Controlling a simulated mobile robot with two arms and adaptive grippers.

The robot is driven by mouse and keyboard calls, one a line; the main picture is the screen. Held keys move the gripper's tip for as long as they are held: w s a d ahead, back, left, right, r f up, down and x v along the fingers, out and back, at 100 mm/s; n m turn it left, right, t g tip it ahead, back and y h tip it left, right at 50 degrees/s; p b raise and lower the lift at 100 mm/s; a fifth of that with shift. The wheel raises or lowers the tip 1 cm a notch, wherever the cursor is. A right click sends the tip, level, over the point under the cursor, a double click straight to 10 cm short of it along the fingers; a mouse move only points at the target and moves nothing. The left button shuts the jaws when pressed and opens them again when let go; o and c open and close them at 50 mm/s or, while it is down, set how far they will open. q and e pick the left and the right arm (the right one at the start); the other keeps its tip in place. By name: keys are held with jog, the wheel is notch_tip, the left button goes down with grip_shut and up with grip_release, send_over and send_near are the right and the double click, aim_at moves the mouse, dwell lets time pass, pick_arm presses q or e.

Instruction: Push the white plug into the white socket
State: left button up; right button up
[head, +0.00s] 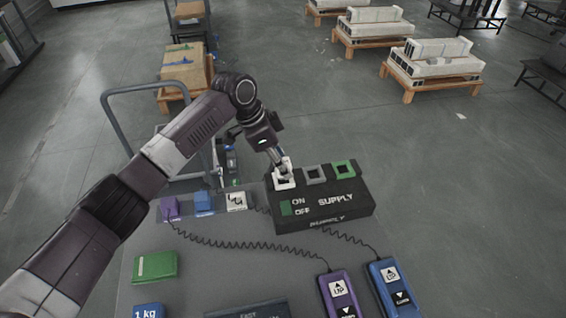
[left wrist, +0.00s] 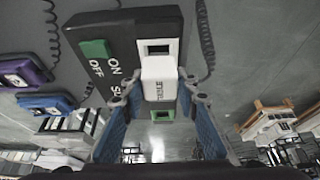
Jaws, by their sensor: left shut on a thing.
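The white plug (left wrist: 158,72) is a pale block with dark lettering, held between the blue-sided fingers of my left gripper (left wrist: 156,100) in the left wrist view. In the head view my left gripper (head: 282,168) reaches down over the white socket (head: 285,184), the left one of three on top of the black supply box (head: 330,208). The plug's lower end is hidden, so I cannot tell whether it is above the socket or inside it. My right gripper is in neither view.
A grey socket (head: 315,174) and a green socket (head: 343,169) sit to the right on the same box. Purple (head: 170,208), blue (head: 204,202) and white (head: 236,199) blocks stand to its left. Two hand pendants (head: 340,294) with coiled cables lie in front, near a green block (head: 155,267).

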pick_arm(q)
jog(key=shift+p, duration=0.85)
dwell(1.0)
jog(key=shift+f, duration=1)
dwell(0.6)
jog(key=o, duration=1.3)
jog(key=shift+o, duration=0.2)
jog(key=shift+r, duration=0.1)
jog(key=shift+r+p, duration=3.25)
jog(key=shift+r, duration=0.2)
jog(key=shift+s+f, duration=0.15)
